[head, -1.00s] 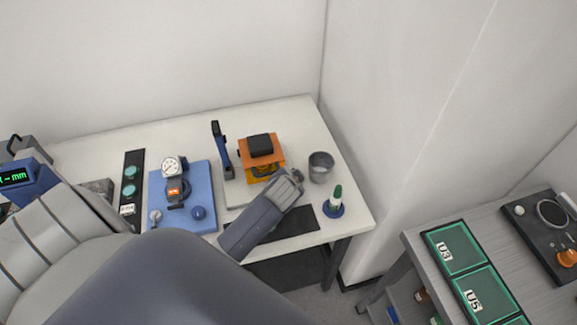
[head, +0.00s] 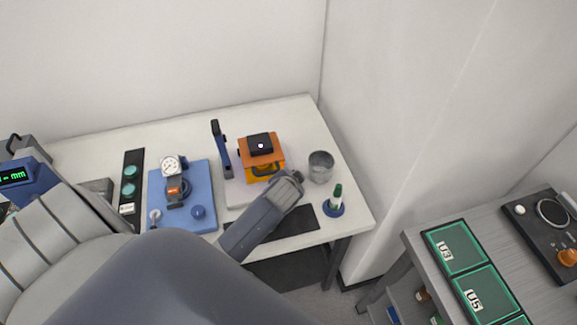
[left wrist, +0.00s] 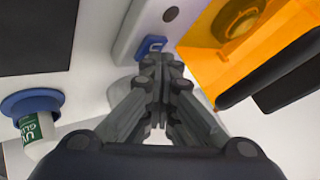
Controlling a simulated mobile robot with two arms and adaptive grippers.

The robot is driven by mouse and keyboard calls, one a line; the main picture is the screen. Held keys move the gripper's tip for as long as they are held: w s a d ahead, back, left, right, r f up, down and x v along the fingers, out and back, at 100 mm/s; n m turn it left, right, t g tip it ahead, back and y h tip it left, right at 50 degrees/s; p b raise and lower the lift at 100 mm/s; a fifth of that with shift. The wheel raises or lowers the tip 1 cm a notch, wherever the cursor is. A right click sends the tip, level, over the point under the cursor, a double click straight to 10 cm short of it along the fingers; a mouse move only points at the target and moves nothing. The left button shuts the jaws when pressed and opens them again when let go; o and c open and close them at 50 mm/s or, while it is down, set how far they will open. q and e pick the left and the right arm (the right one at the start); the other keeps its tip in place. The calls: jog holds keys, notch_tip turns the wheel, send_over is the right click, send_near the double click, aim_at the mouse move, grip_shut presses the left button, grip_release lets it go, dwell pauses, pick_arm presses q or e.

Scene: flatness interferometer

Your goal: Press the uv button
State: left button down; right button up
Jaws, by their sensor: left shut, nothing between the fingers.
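The uv button (left wrist: 152,47) is a small blue block with a partly covered white "U" mark, on a pale grey base (left wrist: 138,30) in the left wrist view. My left gripper (left wrist: 160,62) is shut and empty, its fingertips right at the button's near edge; I cannot tell whether they touch it. In the head view the left gripper (head: 292,180) is over the front of the orange-shielded unit (head: 263,167) and hides the button. A small whitish light (head: 261,146) shows on the unit's black top. My right gripper is not in view.
A black mat (head: 300,222) lies in front.

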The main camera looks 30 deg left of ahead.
pick_arm(q)
jog(key=shift+r+p, duration=0.9)
jog(key=shift+p, duration=0.15)
notch_tip(320, 180, up, 5)
jog(key=shift+f, duration=0.1)
dwell(1.1)
